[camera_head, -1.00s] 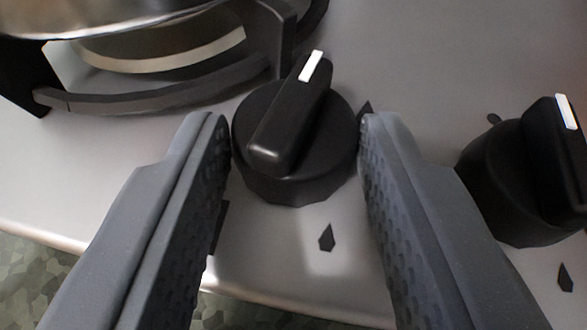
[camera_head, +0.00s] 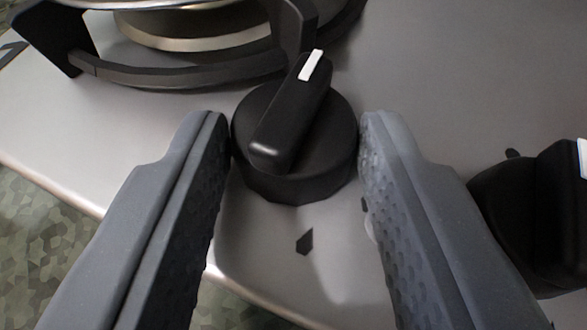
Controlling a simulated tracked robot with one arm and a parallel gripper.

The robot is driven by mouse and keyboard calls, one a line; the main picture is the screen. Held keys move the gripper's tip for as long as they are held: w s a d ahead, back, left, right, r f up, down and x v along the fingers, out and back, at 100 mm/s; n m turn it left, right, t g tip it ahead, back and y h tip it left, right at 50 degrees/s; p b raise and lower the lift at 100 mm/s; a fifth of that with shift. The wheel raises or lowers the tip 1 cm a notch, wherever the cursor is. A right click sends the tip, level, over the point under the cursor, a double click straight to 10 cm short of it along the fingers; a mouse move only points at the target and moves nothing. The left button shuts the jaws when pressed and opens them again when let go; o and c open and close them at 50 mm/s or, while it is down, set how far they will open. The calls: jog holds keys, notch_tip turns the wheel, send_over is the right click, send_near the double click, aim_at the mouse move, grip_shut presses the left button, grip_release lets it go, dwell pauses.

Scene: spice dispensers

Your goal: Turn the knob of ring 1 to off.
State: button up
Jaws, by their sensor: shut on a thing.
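A black round knob (camera_head: 292,140) with a raised grip bar sits on the grey hob top. The white mark (camera_head: 312,65) at the end of its bar points up and slightly right in the picture. My gripper (camera_head: 296,135) has its two grey, dimpled fingers against the left and right sides of the knob's round body and is shut on it. A small dark pointed mark (camera_head: 304,242) lies on the hob just below the knob. No ring number is readable.
A burner with a black pan support (camera_head: 180,75) and a metal vessel stands at the upper left, close to the knob. A second black knob (camera_head: 535,215) is at the right, near my right finger. The hob's front edge (camera_head: 60,190) runs across the lower left.

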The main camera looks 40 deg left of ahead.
jog(key=shift+r, duration=0.1)
jog(key=o, duration=1)
jog(key=shift+w+a, duration=0.1)
jog(key=shift+s+d, duration=0.35)
jog(key=shift+d, duration=0.05)
jog(key=b+v, duration=0.2)
jog(key=v, duration=1)
jog(key=shift+s+d+r+b, duration=0.2)
jog(key=shift+s+b, duration=0.1)
jog(key=shift+b, duration=0.1)
